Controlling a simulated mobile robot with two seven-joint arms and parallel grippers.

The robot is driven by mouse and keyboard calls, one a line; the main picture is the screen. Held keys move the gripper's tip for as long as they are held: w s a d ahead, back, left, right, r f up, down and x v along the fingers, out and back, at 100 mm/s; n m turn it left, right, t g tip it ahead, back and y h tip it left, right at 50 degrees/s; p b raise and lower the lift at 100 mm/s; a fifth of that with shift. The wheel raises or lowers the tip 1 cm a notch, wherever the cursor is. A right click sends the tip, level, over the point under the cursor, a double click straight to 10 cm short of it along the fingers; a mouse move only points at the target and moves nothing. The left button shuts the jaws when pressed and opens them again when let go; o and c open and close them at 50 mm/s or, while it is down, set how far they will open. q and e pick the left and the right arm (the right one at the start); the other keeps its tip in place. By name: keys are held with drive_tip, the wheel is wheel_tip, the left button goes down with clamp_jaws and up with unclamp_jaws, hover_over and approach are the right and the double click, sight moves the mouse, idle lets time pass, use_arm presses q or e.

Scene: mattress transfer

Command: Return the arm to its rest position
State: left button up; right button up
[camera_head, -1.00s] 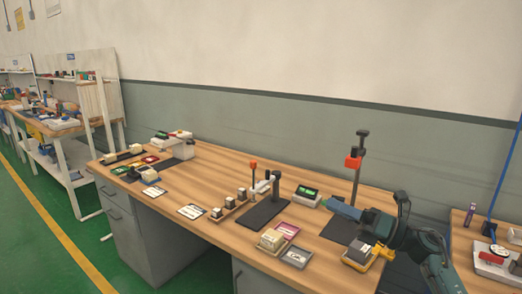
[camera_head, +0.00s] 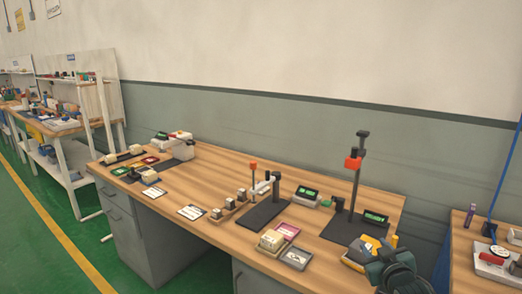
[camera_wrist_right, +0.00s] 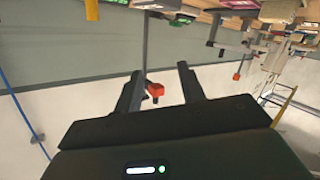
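My right gripper (camera_head: 392,264) is at the lower right of the head view, over the near right corner of the wooden workbench (camera_head: 225,165). In the right wrist view, its two dark fingers (camera_wrist_right: 160,80) are apart with nothing held between them. An orange-red stand head shows in the background behind the fingers (camera_wrist_right: 155,90). The right arm partly hides a yellow tray (camera_head: 352,265) at the bench's right edge. My left gripper is not in view.
A tall dark stand with a red head (camera_head: 353,163) rises near the gripper, with a green display (camera_head: 375,217) at its base. A smaller stand (camera_head: 265,215) and several cards and blocks lie left. Another bench (camera_head: 470,250) is at the right.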

drive_tip(key=s+a+f+g+y, duration=0.2)
drive_tip(key=s+a+f, duration=0.6)
drive_tip(key=s+f, duration=0.4)
drive_tip(key=s+a+f+g, duration=0.1)
drive_tip(key=s+a, duration=0.3)
drive_tip(key=s, duration=0.6)
drive_tip(key=s+a+f+g+y, duration=0.1)
drive_tip(key=s+a+f+g, duration=0.1)
drive_tip(key=s, duration=0.9)
drive_tip(key=shift+s+a+f+y, duration=0.3)
drive_tip(key=shift+a+f, duration=0.3)
drive_tip(key=shift+a, duration=0.3)
